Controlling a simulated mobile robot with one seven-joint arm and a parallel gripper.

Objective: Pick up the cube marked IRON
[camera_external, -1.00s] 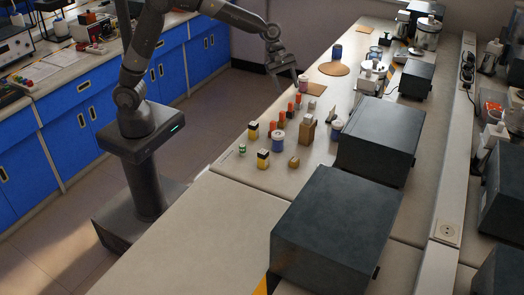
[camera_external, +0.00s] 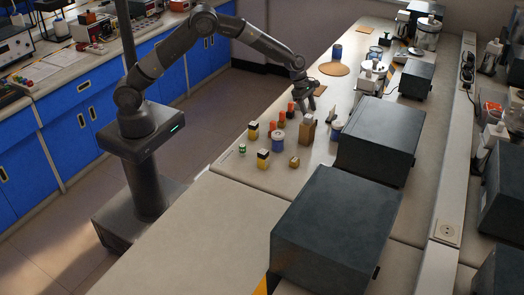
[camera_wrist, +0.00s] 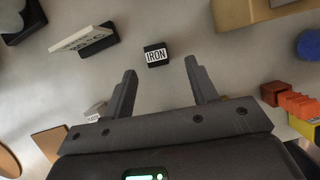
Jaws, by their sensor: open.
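The cube marked IRON (camera_wrist: 156,54) is a small dark cube with a white label on its top face. In the wrist view it sits on the pale bench just beyond my fingertips, roughly centred between them. My gripper (camera_wrist: 160,68) is open, with nothing between its fingers. In the external view my gripper (camera_external: 305,105) points down over the far end of the group of small objects on the bench. I cannot make out the IRON cube in that view; the gripper probably hides it.
In the wrist view, a white plaque with a black block (camera_wrist: 85,40) lies left of the cube, a tan block (camera_wrist: 245,14) right. Red-orange blocks (camera_wrist: 300,104) lie beside the right finger. In the external view, large dark boxes (camera_external: 380,135) stand right of the objects.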

